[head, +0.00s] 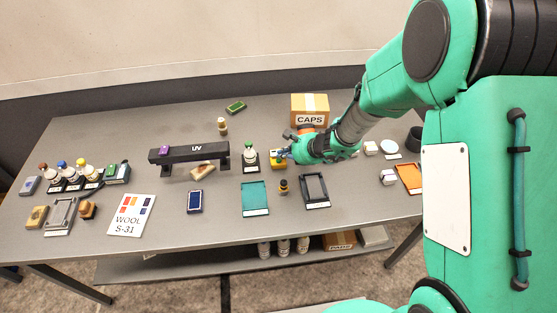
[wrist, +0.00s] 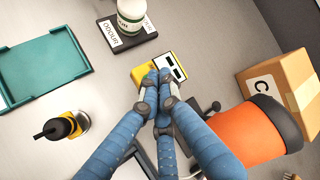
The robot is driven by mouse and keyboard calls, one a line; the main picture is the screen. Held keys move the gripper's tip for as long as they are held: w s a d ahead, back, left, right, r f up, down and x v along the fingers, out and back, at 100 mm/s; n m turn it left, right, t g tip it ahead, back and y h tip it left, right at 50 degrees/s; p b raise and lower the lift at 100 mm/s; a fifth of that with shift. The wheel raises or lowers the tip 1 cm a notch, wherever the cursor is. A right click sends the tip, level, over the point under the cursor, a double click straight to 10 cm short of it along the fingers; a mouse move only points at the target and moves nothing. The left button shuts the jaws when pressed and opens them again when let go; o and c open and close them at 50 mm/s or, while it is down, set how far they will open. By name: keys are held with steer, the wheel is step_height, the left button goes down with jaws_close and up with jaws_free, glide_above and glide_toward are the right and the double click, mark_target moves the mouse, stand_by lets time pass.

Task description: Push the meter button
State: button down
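The meter is a small yellow device (wrist: 141,73) with a white and black panel (wrist: 172,67) on its top, in the middle of the wrist view. In the head view the yellow meter (head: 276,164) shows just left of my gripper (head: 286,154). My gripper (wrist: 158,78) has blue fingers brought together at their tips, with nothing seen between them. The tips lie over the meter's near part and hide some of its face. I cannot make out the button, nor tell if the tips touch the meter.
A white bottle (wrist: 131,14) stands on a labelled black pad beyond the meter. A CAPS box (head: 310,108) and an orange object (wrist: 254,131) are close by on the right. A teal tray (wrist: 44,66) and a dark-capped yellow bottle (wrist: 68,125) are on the left.

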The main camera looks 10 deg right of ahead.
steer(key=shift+f+b, duration=0.55)
steer(key=shift+b, duration=0.3)
stand_by(0.7)
steer(key=shift+r, duration=0.6)
steer(key=shift+r, duration=0.1)
stand_by(0.3)
steer(key=shift+r+p, duration=1.6)
steer(key=shift+r, duration=1.3)
steer(key=shift+r, duration=0.1)
